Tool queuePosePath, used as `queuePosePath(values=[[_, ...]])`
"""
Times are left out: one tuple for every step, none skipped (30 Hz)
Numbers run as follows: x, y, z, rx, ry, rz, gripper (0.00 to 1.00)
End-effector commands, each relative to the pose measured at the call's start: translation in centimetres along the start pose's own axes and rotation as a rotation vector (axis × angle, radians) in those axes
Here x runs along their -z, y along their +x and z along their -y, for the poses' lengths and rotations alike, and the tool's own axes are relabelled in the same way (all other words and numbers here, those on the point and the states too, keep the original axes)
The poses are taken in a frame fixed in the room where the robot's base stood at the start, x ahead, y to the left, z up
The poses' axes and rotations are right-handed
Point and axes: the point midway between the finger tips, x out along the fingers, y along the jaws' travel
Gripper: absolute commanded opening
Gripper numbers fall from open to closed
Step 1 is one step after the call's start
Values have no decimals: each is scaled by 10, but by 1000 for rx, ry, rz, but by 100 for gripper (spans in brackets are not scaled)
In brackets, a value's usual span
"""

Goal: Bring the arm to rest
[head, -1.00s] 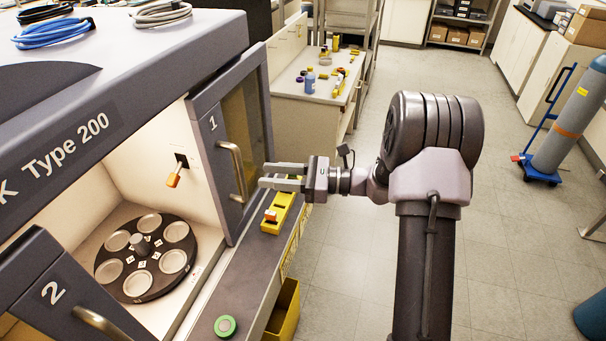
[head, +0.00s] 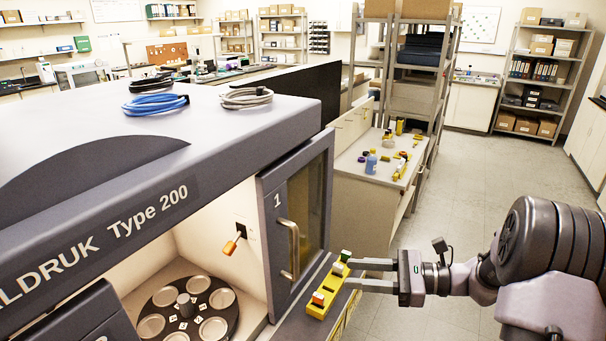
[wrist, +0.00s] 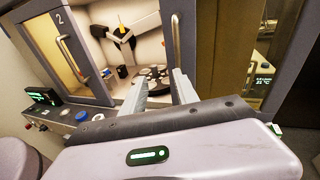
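My gripper (head: 350,274) is at the lower right in the head view, reaching left, with its two fingers apart and nothing seen between them. Its fingertips appear beside a yellow holder (head: 320,304) on the machine's front ledge; the height gap between them is unclear. In the wrist view, the fingers (wrist: 160,92) are also spread and point toward the machine's open chamber. My arm is partly cut off at the right edge of the head view.
The profiler's door 1 (head: 297,215) stands open beside the chamber, its handle left of my fingers. Inside is a black turntable (head: 186,325) with round plates. A bench (head: 371,185) with bottles stands behind. Floor at right (head: 470,190) is clear.

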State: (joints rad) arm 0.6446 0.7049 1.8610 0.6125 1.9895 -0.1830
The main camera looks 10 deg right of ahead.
Motion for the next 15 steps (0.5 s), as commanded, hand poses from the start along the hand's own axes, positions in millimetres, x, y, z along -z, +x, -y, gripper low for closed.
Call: queuePosePath(values=[[-10,21,-27,-94,-96,-94,36],[-15,33,-49,-162,-165,-168,36],[-19,44,-80,-256,-271,-275,36],[-20,50,-104,-322,-357,-354,36],[-20,53,-126,-382,-447,-433,36],[-18,53,-152,-454,-573,-534,36],[-16,51,-170,-502,-672,-608,36],[-13,47,-186,-543,-772,-678,36],[-9,41,-202,-586,-908,-765,36],[-6,36,-212,-610,-1005,-825,36],[-4,30,-219,-628,-1100,-878,36],[-2,24,-227,-644,-1216,-939,36],[-1,19,-231,-649,-1294,-979,36],[0,16,-233,-652,-1363,-1013,36],[0,11,-235,-651,-1442,-1050,36]])
